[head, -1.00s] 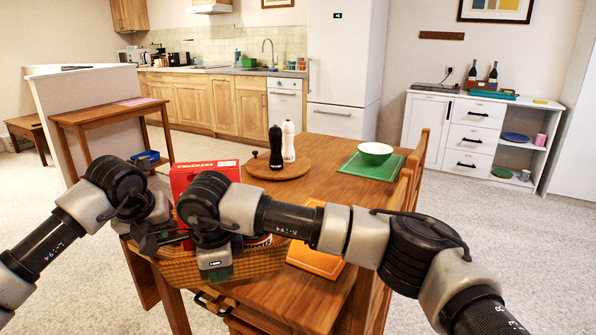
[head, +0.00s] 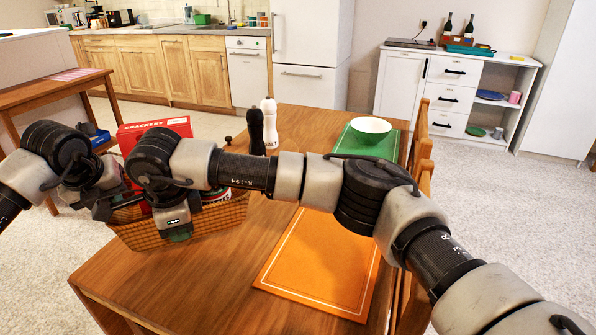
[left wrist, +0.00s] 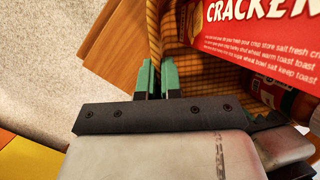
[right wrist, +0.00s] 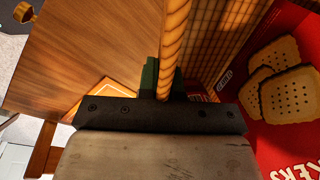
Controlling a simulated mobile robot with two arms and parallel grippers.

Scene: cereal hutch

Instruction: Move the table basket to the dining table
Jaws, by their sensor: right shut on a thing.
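The table basket (head: 205,226) is brown wicker and holds a red crackers box (head: 150,128) and a can, partly hidden by my arms. In the head view it overlaps the near left part of the wooden dining table (head: 165,280); whether it touches the top is unclear. My right gripper (head: 178,233) is shut on the basket's braided rim, which runs between the fingers (right wrist: 165,80) in the right wrist view. In the left wrist view my left gripper (left wrist: 160,78) has the wicker rim between its fingers, at the basket's other end.
An orange placemat (head: 320,262) lies right of the basket. Farther back are a green placemat (head: 352,143) with a white bowl (head: 371,129), and the black (head: 255,132) and white (head: 269,125) mills. Chairs (head: 418,170) line the right side. The near left tabletop is bare.

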